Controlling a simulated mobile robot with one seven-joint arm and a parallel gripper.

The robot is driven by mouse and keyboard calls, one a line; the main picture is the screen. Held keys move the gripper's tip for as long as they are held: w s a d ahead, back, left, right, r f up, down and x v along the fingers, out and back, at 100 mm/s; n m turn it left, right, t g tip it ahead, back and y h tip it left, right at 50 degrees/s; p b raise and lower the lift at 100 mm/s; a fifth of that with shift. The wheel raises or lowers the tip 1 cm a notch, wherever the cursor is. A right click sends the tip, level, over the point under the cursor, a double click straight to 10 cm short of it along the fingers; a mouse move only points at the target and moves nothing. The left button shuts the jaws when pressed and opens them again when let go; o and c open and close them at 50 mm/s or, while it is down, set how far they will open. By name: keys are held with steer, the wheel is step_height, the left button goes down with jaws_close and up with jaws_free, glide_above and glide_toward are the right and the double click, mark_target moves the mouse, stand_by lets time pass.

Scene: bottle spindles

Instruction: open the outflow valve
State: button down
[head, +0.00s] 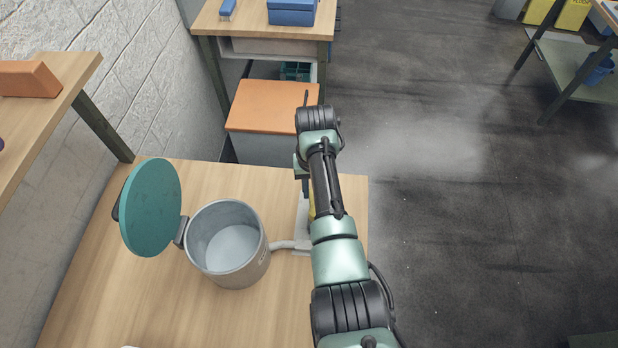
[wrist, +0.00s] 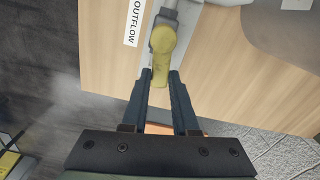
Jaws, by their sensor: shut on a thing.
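The outflow valve has a yellow handle (wrist: 162,42) with a round hub and a short lever, and it sits on a grey pipe beside a white label (wrist: 135,22) reading OUTFLOW. My gripper (wrist: 160,78) is shut on the lever's end, one dark finger on each side. A pale pipe (head: 288,245) runs from the grey metal pot (head: 228,270) toward the valve.
The pot stands on a wooden table (head: 130,300) with its teal round lid (head: 152,208) raised at the left. An orange-topped cabinet (head: 272,108) and another bench (head: 262,22) stand behind. Dark floor (head: 450,200) lies open to the right.

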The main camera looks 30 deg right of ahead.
steer(key=shift+s+d+m, duration=0.1)
steer(key=shift+d+m, duration=0.25)
steer(key=shift+m, duration=0.75)
steer(key=shift+d, duration=0.1)
steer(key=c, duration=0.7)
jaws_free()
steer(key=shift+s, duration=0.1)
step_height(320, 180, up, 13)
steer(key=shift+b, duration=0.45)
